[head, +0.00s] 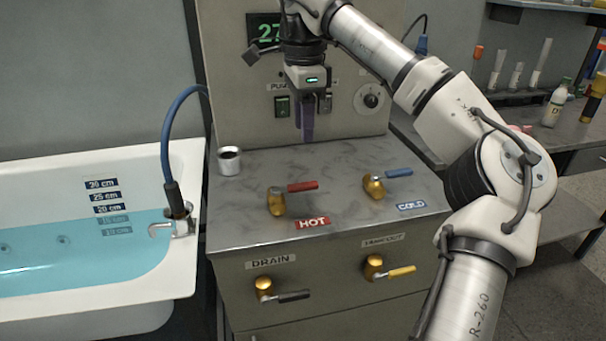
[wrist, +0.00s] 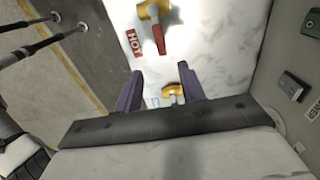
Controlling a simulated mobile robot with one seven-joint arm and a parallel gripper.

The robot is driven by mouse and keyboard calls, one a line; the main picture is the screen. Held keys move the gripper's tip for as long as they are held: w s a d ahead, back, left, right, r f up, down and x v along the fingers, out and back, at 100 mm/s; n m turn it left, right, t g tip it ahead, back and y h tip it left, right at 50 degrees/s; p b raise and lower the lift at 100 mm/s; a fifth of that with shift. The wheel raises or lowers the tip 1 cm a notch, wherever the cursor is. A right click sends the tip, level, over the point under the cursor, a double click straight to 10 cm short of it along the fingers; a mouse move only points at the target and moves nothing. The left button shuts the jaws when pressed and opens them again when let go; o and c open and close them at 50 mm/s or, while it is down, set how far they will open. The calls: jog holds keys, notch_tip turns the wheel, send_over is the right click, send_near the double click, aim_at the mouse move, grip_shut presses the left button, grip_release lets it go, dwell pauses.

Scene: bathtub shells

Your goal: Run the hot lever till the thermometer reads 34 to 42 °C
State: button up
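The hot lever (head: 302,186) has a red handle on a brass valve and points right on the grey marble counter, behind the red HOT label (head: 312,222). It also shows in the wrist view (wrist: 158,38), beyond my fingertips. My gripper (head: 307,138) hangs pointing down above the counter, behind the lever and not touching it. In the wrist view its two dark fingers (wrist: 161,75) are apart with nothing held between them. The thermometer display (head: 264,33) shows green digits starting with 27; my arm hides the rest.
The cold lever (head: 398,173) with a blue handle stands to the right. A metal cup (head: 229,160) stands at the counter's left. Drain (head: 290,296) and yellow (head: 400,271) levers are on the front panel. The bathtub (head: 165,285) at left holds blue water. A panel with switches rises behind.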

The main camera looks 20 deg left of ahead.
aim_at(303, 184)
notch_tip(303, 184, down, 12)
jog(key=shift+a+f, duration=0.1)
jog(key=shift+f, duration=0.15)
grip_shut()
dwell(0.3)
